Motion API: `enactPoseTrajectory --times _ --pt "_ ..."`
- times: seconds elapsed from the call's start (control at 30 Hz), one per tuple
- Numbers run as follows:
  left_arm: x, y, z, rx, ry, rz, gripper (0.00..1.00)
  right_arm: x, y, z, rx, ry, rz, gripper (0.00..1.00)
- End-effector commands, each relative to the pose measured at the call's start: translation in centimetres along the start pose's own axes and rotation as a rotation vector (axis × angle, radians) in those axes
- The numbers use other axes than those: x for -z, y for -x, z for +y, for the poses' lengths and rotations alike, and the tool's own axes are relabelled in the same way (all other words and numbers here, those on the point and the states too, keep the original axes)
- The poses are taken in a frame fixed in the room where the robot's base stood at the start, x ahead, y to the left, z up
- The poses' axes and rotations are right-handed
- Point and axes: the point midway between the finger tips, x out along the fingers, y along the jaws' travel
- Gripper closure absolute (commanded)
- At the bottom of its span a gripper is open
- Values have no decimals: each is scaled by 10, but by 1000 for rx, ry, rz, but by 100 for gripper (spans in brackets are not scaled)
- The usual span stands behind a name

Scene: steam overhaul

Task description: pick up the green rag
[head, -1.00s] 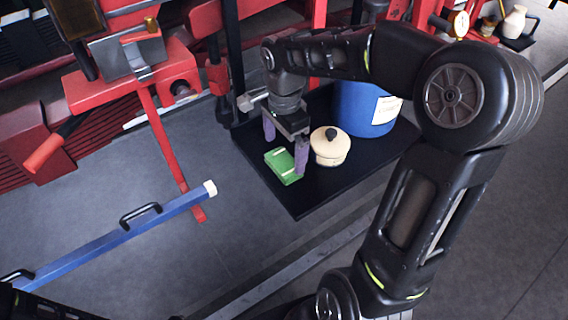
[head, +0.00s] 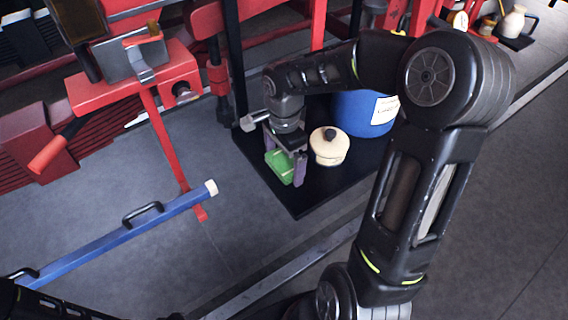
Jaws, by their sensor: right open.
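The green rag (head: 281,166) lies folded on a black tray-like shelf (head: 304,207), near its left edge. My right gripper (head: 285,172) points down over the rag, with its purple-grey fingers open, one on the far left side and one on the right side of it. The fingertips are low, at about the rag's height. Whether they touch the rag cannot be told. My left gripper is not in view; only part of my left arm shows at the bottom left.
A cream lidded pot (head: 329,149) stands just right of the right gripper. A blue drum (head: 364,112) stands behind it. Red machine frames (head: 160,90) and a blue bar with handles (head: 120,236) are on the left.

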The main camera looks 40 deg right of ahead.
Motion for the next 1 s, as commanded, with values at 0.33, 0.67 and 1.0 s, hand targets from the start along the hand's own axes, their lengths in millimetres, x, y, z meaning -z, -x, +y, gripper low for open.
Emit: enactPoseTrajectory --times 0.33,0.67,1.0 --pt "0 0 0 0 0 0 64 0 0 0 0 0 0 19" --pt "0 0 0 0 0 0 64 0 0 0 0 0 0 46" --pt "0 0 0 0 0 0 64 0 1 0 1 0 0 55"
